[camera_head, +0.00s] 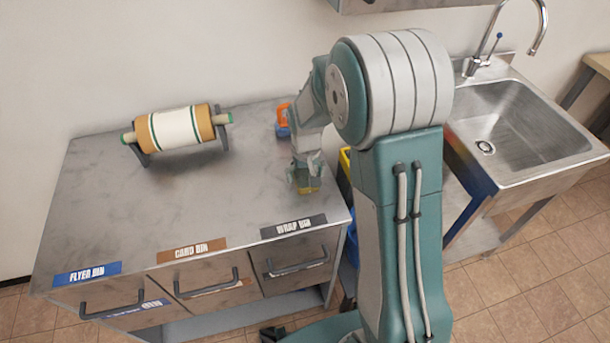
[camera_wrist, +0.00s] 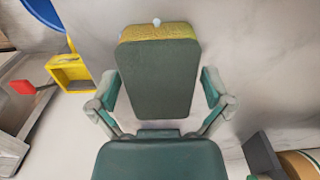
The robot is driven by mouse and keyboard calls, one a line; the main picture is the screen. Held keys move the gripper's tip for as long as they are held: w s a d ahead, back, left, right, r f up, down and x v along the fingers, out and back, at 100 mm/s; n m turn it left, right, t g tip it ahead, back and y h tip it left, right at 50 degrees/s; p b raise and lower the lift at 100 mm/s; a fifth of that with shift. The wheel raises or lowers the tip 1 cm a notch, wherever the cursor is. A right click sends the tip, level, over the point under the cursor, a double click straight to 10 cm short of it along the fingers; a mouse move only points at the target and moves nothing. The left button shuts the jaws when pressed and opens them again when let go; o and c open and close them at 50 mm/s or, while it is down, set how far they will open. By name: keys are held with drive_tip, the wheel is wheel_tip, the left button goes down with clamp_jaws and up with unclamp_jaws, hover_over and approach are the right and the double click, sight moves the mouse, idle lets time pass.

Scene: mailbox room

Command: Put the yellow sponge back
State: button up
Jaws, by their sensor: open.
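The yellow sponge (camera_wrist: 160,33) has a dark green pad on the face toward the wrist camera, and a small white spot shows at its far end. In the head view the sponge (camera_head: 309,190) shows as a bit of yellow low under my gripper (camera_head: 306,176), over the right part of the metal counter. In the wrist view my gripper (camera_wrist: 160,88) is open, with one finger on each side of the sponge. Narrow gaps seem to show beside it. Whether the sponge rests on the counter is hard to tell.
A paper roll (camera_head: 178,127) lies on a holder at the counter's back. An orange and blue item (camera_head: 283,119) stands behind my gripper. Labelled drawers, including the wrap bin (camera_head: 293,226), line the front. A sink (camera_head: 515,125) is at right. The counter's left is clear.

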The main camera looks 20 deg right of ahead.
sight(306, 173)
wheel_tip(306, 173, up, 11)
drive_tip(key=shift+f, duration=0.15)
drive_tip(key=s+r+t, duration=0.3)
drive_tip(key=s+r, duration=0.8)
drive_tip(key=s+r+t, duration=0.1)
drive_tip(key=s+t, duration=0.1)
drive_tip(key=s, duration=0.9)
drive_tip(key=shift+s+t, duration=0.3)
idle(0.4)
